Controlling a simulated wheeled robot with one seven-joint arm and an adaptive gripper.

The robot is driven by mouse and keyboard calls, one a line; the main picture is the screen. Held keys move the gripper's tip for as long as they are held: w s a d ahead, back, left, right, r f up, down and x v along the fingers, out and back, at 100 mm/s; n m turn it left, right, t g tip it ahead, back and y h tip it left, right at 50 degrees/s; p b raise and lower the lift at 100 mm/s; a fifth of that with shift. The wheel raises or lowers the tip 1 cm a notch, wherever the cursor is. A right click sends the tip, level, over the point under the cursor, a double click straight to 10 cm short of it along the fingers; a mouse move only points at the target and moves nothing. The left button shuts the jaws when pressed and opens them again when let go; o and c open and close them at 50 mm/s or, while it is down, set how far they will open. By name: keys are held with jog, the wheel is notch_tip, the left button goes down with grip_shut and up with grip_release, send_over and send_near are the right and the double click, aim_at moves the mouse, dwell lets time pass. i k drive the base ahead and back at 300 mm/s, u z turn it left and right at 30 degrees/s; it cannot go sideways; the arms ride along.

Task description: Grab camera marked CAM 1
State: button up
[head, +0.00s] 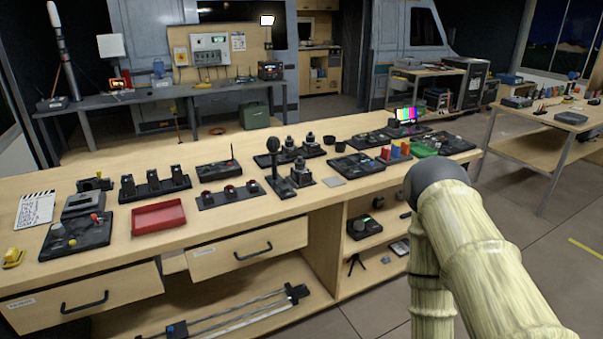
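No label reading CAM 1 is legible in the head view, so I cannot tell which item is that camera. A small black camera-like device (95,184) sits at the left of the long wooden bench (245,222). Three small black upright units (153,181) stand in a row on a dark base to its right. More small dark devices (290,144) stand on the bench further right. My arm shows at the right, in front of the bench's right end. My gripper is out of view, so its state does not show.
A red tray (158,218), a clapperboard (35,209) and a microphone on a stand (275,165) crowd the bench top. Two front drawers (247,251) sit partly open. A lower shelf holds rails (230,318). Open floor (525,235) lies to the right, before another table (555,118).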

aim_at(300, 175)
jog(key=u, duration=1.4)
jog(key=i, duration=0.8)
jog(key=z, duration=0.4)
